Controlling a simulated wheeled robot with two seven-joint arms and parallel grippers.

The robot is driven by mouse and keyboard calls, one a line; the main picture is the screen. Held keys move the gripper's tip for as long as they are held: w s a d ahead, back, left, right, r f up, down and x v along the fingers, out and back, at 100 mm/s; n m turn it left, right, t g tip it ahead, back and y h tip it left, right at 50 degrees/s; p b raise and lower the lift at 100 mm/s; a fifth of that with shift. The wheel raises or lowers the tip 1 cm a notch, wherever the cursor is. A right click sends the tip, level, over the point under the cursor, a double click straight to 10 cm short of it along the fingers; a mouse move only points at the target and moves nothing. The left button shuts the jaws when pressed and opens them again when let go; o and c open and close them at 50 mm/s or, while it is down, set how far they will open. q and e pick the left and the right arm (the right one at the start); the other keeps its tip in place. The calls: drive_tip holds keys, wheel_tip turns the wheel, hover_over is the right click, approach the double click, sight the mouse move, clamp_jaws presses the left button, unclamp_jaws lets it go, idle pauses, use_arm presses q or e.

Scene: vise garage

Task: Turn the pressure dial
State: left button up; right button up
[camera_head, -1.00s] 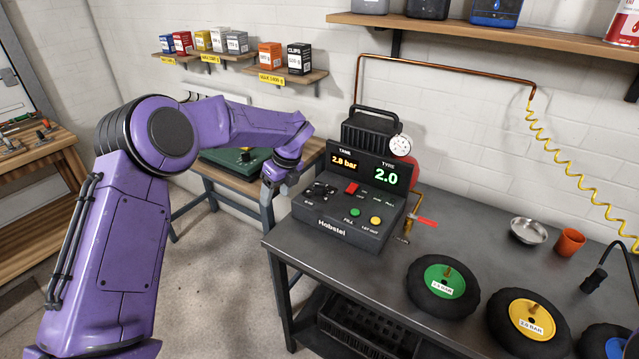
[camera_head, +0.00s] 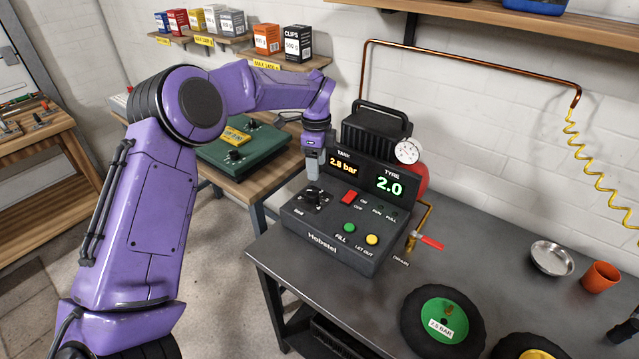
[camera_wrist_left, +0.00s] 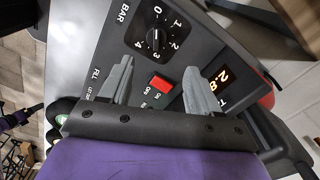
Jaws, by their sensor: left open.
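The pressure dial (camera_head: 313,197) is a black knob on the sloped panel of the dark compressor unit (camera_head: 335,235). In the left wrist view the dial (camera_wrist_left: 156,38) shows with a ring of numbers from 0 to 4 and the word BAR beside it. My left gripper (camera_head: 313,178) hangs above the dial, pointing down, just in front of the tank display. In the left wrist view its two fingers (camera_wrist_left: 155,85) are spread with nothing between them, and the dial lies beyond the tips, apart from them. My right gripper is out of view.
The tank display (camera_head: 343,166) reads 2.8 bar and the tyre display (camera_head: 389,184) reads 2.0. A red switch (camera_head: 349,197), a green button (camera_head: 348,228) and a yellow button (camera_head: 372,239) sit near the dial. A red drain handle (camera_head: 431,243) sticks out on the right.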

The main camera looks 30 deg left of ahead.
sight(313, 191)
use_arm(q)
drive_tip(key=f, duration=0.1)
drive_tip(key=s+f+p, duration=0.1)
drive_tip(key=f, duration=0.1)
drive_tip(key=shift+s+a, duration=0.15)
drive_tip(key=f, duration=0.1)
drive_tip(key=f+p, duration=0.1)
drive_tip(key=f, duration=0.3)
drive_tip(key=shift+a+f, duration=0.1)
drive_tip(key=shift+a, duration=0.2)
drive_tip(key=shift+d+f, duration=0.1)
drive_tip(key=shift+f, duration=0.35)
drive_tip(key=c, duration=1)
